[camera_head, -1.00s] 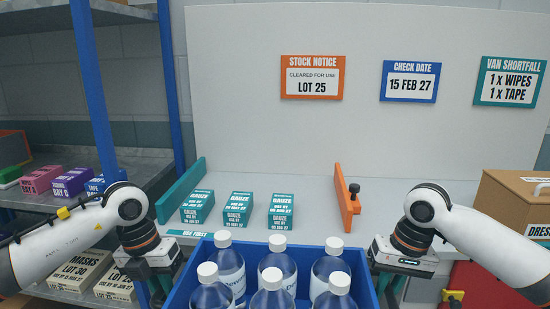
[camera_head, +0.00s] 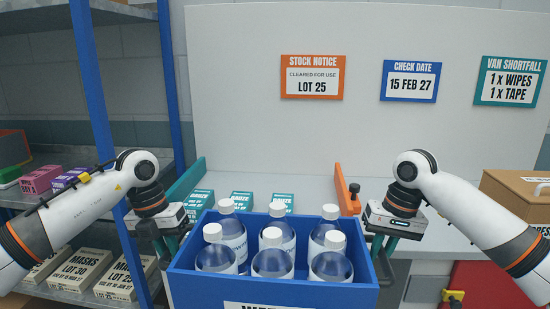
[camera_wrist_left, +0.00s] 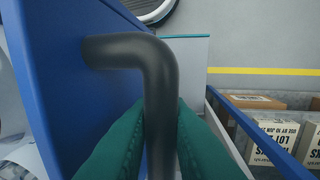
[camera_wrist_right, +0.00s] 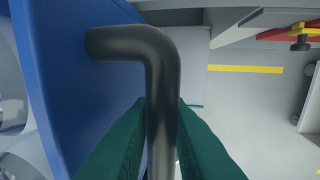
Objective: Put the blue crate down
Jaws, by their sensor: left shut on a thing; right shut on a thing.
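The blue crate (camera_head: 275,291) is at the bottom middle of the head view, with several white-capped clear bottles (camera_head: 272,258) in it. My left gripper (camera_head: 168,246) is at its left side and my right gripper (camera_head: 382,250) at its right side. In the left wrist view the green fingers (camera_wrist_left: 160,140) are shut on a black crate handle (camera_wrist_left: 160,100). In the right wrist view the green fingers (camera_wrist_right: 162,135) are shut on the other black handle (camera_wrist_right: 162,90). The crate looks level and hides part of the bench behind it. Its underside is out of view.
Several teal gauze boxes (camera_head: 283,200) stand on the pale bench (camera_head: 315,185) behind the crate, between a teal strip and an orange bar (camera_head: 346,190). A blue-post shelf (camera_head: 95,90) with cartons stands left. A cardboard box (camera_head: 515,200) is at right.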

